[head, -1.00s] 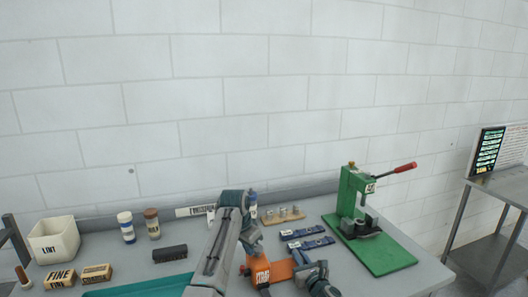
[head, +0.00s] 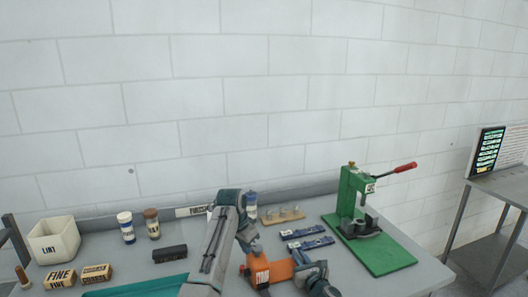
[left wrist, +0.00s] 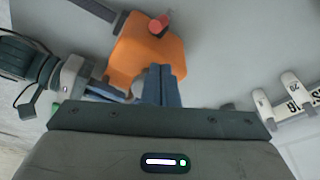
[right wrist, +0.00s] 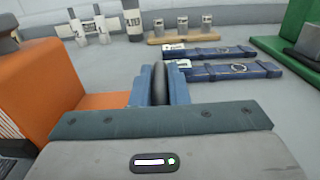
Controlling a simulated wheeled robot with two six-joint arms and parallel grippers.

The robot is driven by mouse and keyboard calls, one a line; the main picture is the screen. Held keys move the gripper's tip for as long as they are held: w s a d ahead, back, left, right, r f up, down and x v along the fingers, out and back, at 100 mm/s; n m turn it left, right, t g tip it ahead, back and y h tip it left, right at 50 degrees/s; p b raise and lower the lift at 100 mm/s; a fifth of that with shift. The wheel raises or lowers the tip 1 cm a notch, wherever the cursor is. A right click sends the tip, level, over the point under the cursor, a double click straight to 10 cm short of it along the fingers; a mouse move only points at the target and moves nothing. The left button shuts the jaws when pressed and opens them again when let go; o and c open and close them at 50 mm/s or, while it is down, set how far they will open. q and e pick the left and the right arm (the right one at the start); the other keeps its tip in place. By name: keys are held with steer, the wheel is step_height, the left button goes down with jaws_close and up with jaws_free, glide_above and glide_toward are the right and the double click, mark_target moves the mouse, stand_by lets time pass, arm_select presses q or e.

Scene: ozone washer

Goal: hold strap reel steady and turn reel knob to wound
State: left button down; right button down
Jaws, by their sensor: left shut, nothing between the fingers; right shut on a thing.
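The strap reel has an orange body (head: 272,270) on the bench, with a pale label on its front. It shows again in the left wrist view (left wrist: 145,55), with a red round piece (left wrist: 158,25) and a dark strap (left wrist: 92,8). My left gripper (left wrist: 160,70) is shut and empty, in front of the orange body in that view. My right gripper (right wrist: 160,75) is shut on a dark rounded piece (right wrist: 160,82), which looks like the reel knob, beside the orange body. The knob's setting cannot be read. My arms partly cover the reel in the head view.
Blue strap-like pieces (head: 310,243) lie behind the reel. A small wooden rack (head: 283,216) stands further back. A green press (head: 374,250) is to the right. Bottles (head: 126,228), a dark block (head: 170,254) and a teal tray (head: 135,288) are on the left.

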arm_select(q)
steer(key=w+d+v, duration=0.1)
steer(key=v, duration=0.4)
steer(key=shift+a+r, duration=0.25)
steer(key=shift+r, duration=0.3)
steer(key=shift+s+d, duration=0.1)
steer(key=shift+s, duration=0.05)
steer(key=shift+s+d+f, duration=0.25)
steer(key=shift+d+f, duration=0.1)
steer(key=shift+f, duration=0.65)
steer(key=shift+s+d+f, duration=0.3)
steer(key=shift+d+f, duration=0.1)
steer(key=shift+f, duration=0.6)
steer(key=shift+s+d+f, duration=0.25)
steer(key=shift+d+f, duration=0.1)
steer(key=shift+f, duration=0.7)
steer(key=shift+w, duration=0.2)
